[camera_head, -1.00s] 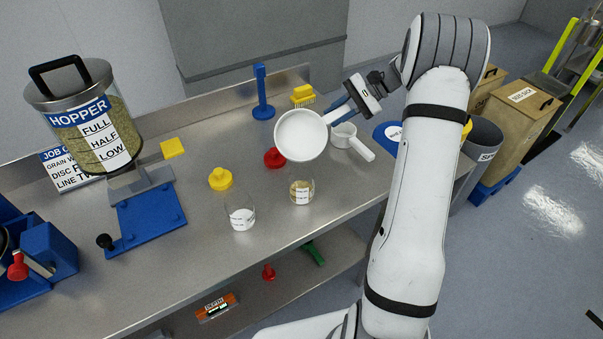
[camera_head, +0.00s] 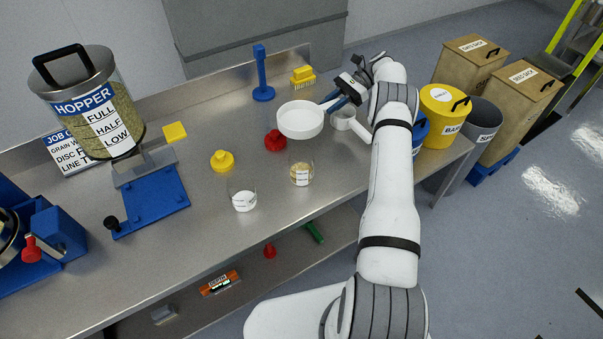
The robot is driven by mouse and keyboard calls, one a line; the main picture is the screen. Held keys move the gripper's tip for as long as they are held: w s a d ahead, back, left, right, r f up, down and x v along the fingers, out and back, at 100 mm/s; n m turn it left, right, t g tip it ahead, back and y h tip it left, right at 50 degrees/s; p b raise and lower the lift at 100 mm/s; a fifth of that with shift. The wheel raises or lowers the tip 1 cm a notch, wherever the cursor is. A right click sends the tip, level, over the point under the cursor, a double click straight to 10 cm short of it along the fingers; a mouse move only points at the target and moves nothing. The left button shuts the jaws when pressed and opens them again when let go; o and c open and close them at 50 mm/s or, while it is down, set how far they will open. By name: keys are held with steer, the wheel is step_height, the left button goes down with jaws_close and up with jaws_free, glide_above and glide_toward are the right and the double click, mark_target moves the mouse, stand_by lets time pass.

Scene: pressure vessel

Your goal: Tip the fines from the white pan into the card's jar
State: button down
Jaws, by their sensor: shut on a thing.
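My gripper (camera_head: 335,102) is shut on the white pan (camera_head: 300,119), at the pan's right side. The pan is held roughly level above the bench, behind the right glass jar; no fines can be made out inside it.
A white scoop-like vessel with a handle (camera_head: 350,124) sits right of the pan. Red (camera_head: 275,141) and yellow (camera_head: 222,161) knobbed pieces lie behind the jars. A blue post (camera_head: 262,75) and yellow brush (camera_head: 303,77) stand at the back. The hopper (camera_head: 95,105) stands left. The front bench centre is clear.

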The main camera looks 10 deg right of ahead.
steer(key=shift+s+r, duration=0.1)
steer(key=shift+r, duration=0.15)
steer(key=shift+r+p, duration=0.4)
steer(key=shift+r, duration=1.05)
